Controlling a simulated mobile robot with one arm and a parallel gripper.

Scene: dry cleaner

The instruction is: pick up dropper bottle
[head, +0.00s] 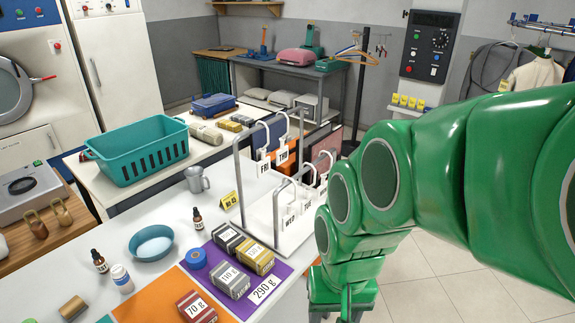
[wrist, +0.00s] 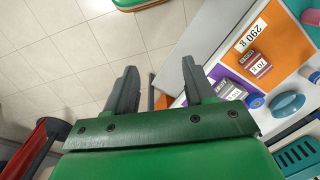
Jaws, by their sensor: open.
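Two small brown dropper bottles with black tops stand upright on the white table in the head view. One dropper bottle (head: 197,219) is right of the blue bowl, and the other dropper bottle (head: 99,262) is left of it. I cannot tell which one the task means. My gripper (wrist: 156,82) is open and empty in the wrist view, with its two grey fingers spread over the tiled floor beside the table edge. In the head view my arm is at the right, away from both bottles. I cannot make out a dropper bottle in the wrist view.
A blue bowl (head: 151,243), a white bottle with a blue cap (head: 122,278), a metal mug (head: 196,179) and several labelled weight blocks (head: 230,280) share the table. A teal basket (head: 137,150) stands behind.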

